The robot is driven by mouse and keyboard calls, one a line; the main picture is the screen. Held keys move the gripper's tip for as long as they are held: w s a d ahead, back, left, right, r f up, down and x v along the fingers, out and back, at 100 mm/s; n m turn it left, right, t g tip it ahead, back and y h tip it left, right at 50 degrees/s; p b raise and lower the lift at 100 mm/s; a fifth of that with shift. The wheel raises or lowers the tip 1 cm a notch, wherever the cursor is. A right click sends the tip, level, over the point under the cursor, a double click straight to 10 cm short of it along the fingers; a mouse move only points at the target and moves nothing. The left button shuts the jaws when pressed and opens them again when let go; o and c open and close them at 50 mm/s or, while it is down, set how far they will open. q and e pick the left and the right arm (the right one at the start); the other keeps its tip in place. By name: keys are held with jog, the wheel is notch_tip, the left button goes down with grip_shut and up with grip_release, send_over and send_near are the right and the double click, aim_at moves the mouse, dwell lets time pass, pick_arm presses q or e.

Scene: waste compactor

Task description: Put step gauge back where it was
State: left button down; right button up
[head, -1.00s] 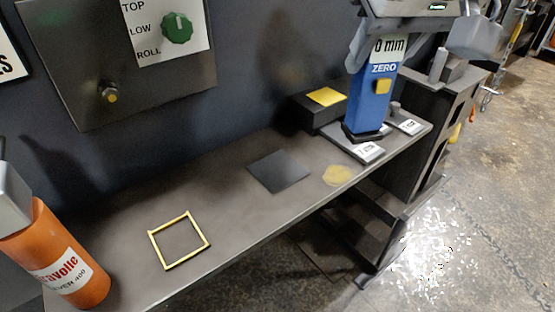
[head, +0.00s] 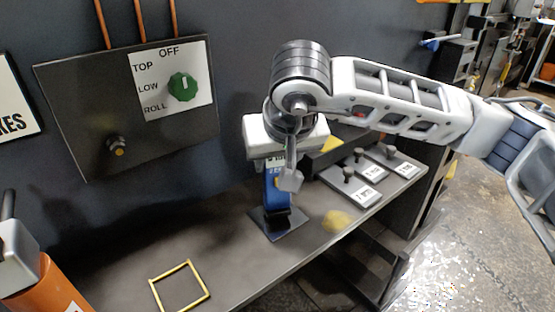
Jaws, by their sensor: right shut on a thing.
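The step gauge appears to be the blue upright block (head: 277,199) with a white label at its top and a dark foot. My right gripper (head: 282,176) is shut on its upper part, and the gripper hides much of it. The gauge stands upright at the dark square pad (head: 294,231) on the shelf. Its foot overlaps the pad in the picture; I cannot tell whether it rests there or is just above.
A yellow square frame (head: 206,292) lies on the shelf at front left, beside an orange cylinder (head: 45,287). Several knobbed, labelled plates (head: 366,196) stand right of the gauge, by a dark box. A yellow round patch (head: 337,221) marks the shelf. The control panel (head: 72,124) is behind.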

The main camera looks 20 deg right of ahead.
jog(key=shift+f, duration=0.65)
jog(key=shift+f+b, duration=0.15)
jog(key=shift+b, duration=0.2)
jog(key=o, duration=1.2)
